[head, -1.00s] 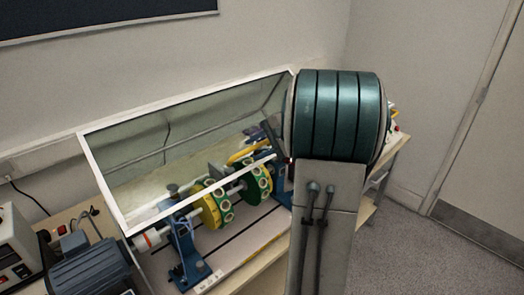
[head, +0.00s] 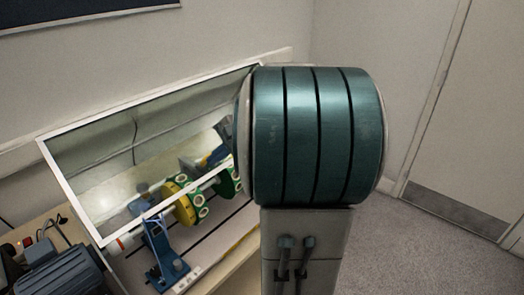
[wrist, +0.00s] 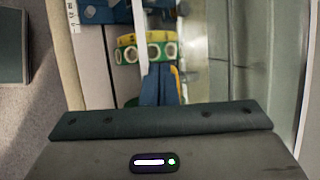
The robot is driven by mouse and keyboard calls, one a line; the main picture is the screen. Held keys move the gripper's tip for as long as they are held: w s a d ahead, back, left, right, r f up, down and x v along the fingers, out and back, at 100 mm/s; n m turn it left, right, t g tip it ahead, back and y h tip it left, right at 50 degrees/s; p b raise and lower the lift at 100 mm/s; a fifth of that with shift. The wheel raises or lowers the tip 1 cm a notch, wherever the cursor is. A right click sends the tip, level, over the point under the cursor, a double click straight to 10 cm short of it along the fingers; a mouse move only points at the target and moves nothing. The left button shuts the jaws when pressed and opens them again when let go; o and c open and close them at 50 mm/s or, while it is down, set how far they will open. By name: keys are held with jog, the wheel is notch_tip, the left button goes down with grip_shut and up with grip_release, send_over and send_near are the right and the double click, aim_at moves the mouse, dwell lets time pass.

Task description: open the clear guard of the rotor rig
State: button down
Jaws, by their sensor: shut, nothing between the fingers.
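The clear guard (head: 105,185) is a see-through panel in a white frame. In the head view it slants over the rotor rig, its lower white edge crossing in front of the discs. I cannot tell how far it is raised. The rig's yellow and green discs (head: 182,203) sit on a shaft held by a blue stand (head: 160,252). In the wrist view a green and yellow disc (wrist: 146,50) lies beyond my gripper (wrist: 160,125), with a white strip running past it. My gripper's dark body fills the bottom; it is shut and empty. The head view hides it behind my arm.
A dark blue-grey motor (head: 65,272) stands at the lower left on the bench (head: 225,272). The wall is close behind the guard. Open grey floor (head: 420,235) lies to the right, before a door (head: 480,130).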

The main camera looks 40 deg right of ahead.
jog(key=s+d+f+m+t+h+b, duration=0.1)
jog(key=s+d+f+m+t+b, duration=0.2)
jog(key=d+m, duration=0.35)
jog(key=s+d+f+m+t+h+b, duration=0.1)
jog(key=s+d+m+t+b, duration=0.2)
jog(key=d+m+b, duration=0.35)
jog(key=s+d+f+m+t+h+b, duration=0.1)
jog(key=s+d+f+m+t+b, duration=0.25)
jog(key=d+m, duration=0.3)
jog(key=w+a+r+p, duration=0.1)
jog(key=w, duration=1.2)
jog(key=shift+a+r+g, duration=0.2)
jog(key=shift+a+g, duration=0.1)
jog(key=shift+g, duration=0.05)
jog(key=shift+a+f, duration=0.1)
jog(key=shift+a, duration=0.05)
